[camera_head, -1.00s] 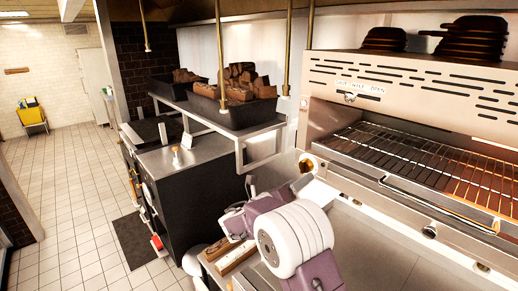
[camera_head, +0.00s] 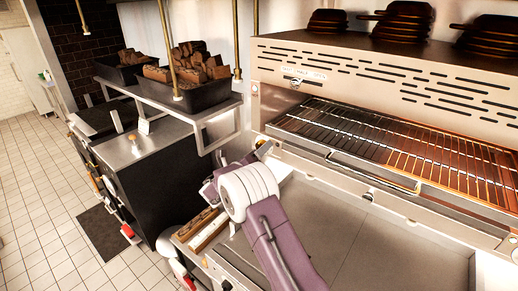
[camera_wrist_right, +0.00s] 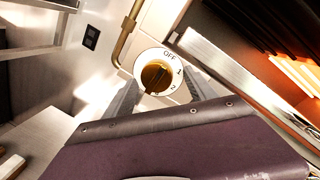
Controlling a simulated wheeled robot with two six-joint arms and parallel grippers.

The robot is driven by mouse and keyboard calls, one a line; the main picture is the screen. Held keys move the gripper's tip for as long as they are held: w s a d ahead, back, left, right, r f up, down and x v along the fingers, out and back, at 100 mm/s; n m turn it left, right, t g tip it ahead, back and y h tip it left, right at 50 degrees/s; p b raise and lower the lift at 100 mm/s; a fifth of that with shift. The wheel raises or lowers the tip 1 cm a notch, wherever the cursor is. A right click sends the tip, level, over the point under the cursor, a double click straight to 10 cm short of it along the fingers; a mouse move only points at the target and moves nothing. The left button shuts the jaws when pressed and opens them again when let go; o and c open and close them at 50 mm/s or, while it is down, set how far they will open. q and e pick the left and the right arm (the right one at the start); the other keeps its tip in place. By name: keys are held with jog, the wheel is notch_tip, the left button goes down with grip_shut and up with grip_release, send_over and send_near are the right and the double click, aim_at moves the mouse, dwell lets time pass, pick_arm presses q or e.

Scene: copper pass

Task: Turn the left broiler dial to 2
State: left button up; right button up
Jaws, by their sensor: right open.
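My right gripper (camera_wrist_right: 160,92) is open, with one grey finger on each side of the dial, partly behind my purple wrist housing. Whether the fingers touch the knob is unclear. In the head view my right gripper (camera_head: 256,155) is at the broiler's left front corner and the dial is mostly hidden. My left gripper is not in view.
The broiler (camera_head: 370,85) has a wire grate (camera_head: 390,145) and dark pans (camera_head: 400,22) on top. A brass pipe (camera_wrist_right: 128,32) runs close beside the dial. Black bins of wood (camera_head: 200,85) sit on a shelf at left. The steel counter (camera_head: 345,225) below the broiler is clear.

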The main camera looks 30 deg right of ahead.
jog(key=shift+w, duration=0.1)
jog(key=shift+w+a+f, duration=0.1)
jog(key=shift+w, duration=0.05)
jog(key=c, duration=1.4)
jog(key=shift+w+a+f+m+g+h+b, duration=0.1)
jog(key=shift+m+g+h+b, duration=0.3)
jog(key=shift+m+b, duration=3.35)
jog(key=shift+w+d+f+m+g+h+b, duration=0.1)
jog(key=shift+m+g+h+b, duration=0.25)
jog(key=shift+m+b, duration=3.3)
jog(key=shift+w+a+f+m+g+h+b, duration=0.1)
jog(key=shift+m+g+h+b, duration=0.3)
jog(key=shift+m+b, duration=3.35)
jog(key=shift+n+b, duration=0.35)
jog(key=shift+b, duration=0.2)
jog(key=o, duration=1.4)
jog(key=shift+r, duration=0.1)
